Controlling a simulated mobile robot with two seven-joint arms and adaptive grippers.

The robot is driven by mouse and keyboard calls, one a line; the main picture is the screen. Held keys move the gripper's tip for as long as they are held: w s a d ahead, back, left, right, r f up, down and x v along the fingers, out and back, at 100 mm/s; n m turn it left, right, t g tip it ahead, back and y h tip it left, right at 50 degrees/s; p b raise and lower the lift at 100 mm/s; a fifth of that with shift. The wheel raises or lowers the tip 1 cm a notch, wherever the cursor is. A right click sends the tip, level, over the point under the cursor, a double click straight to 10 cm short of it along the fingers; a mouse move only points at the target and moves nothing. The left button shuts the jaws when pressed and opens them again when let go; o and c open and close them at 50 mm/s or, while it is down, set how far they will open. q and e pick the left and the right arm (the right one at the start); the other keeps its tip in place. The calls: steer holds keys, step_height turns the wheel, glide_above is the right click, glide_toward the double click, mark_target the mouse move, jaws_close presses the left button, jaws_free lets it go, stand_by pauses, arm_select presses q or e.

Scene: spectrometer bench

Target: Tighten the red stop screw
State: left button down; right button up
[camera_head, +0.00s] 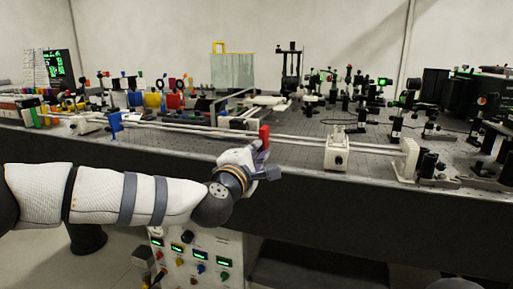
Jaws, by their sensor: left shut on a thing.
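The red stop screw (264,131) shows as a small upright red piece near the front edge of the bench, by the long pale rails. My left arm comes in from the left in front of the bench. My left gripper (260,146) is at the red stop screw and shut on it. The gripper and wrist hide the lower part of the screw and its seat. My right gripper is not in view.
Two long rails (200,128) run along the bench front (340,185). A blue piece (115,121) stands at their left, a white carriage (337,152) and end block (408,157) at right. Optics crowd the back. A control panel (195,262) stands below my arm.

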arm_select(q)
steer(key=shift+f+m+p, duration=0.1)
steer(key=shift+m+p, duration=0.75)
steer(key=shift+m, duration=1.95)
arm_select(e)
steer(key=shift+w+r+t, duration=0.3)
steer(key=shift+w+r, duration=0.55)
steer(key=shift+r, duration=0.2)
arm_select(q)
steer(key=shift+f, duration=0.1)
steer(key=c, duration=1.6)
jaws_free()
steer(key=v, duration=1.2)
steer(key=shift+s, duration=0.1)
